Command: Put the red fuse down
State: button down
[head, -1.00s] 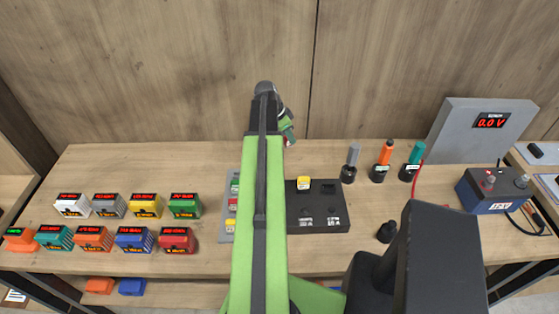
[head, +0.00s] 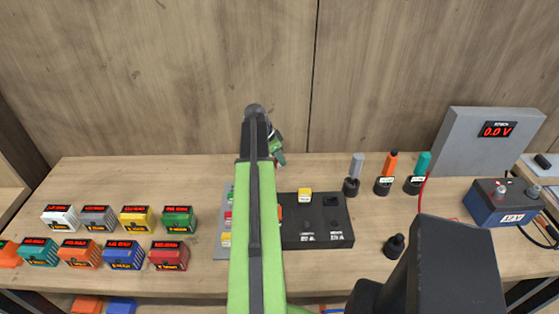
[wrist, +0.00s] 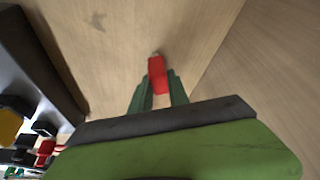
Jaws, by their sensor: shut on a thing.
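My gripper (wrist: 158,88) is shut on the red fuse (wrist: 157,74), which sticks out beyond the green fingertips in the wrist view. Bare wood lies behind the fuse; I cannot tell whether the fuse touches it. In the head view, my gripper (head: 279,156) is at the back of the bench, behind the black fuse box, and the red fuse cannot be made out there. The black fuse box (head: 316,225) holds a yellow fuse (head: 305,195) in its back left part. A grey tray (head: 222,252) with several coloured fuses lies left of it, partly hidden by my arm.
Several coloured boxes (head: 136,219) stand in two rows at the left. Screwdriver-like tools (head: 390,167) stand at the back right. A grey meter panel (head: 470,145) reads 0.0 V beside a blue battery (head: 500,210). The back strip of the bench (head: 140,175) is clear.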

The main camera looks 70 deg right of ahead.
jog(key=c, duration=1.3)
grip_release()
jog(key=shift+f, duration=0.1)
jog(key=shift+o, duration=0.2)
jog(key=shift+r+p, duration=0.45)
jog(key=p+v, duration=1)
jog(key=v, duration=0.1)
jog(key=shift+w+a, duration=0.15)
jog(key=shift+a, duration=0.05)
jog(key=shift+r, duration=0.15)
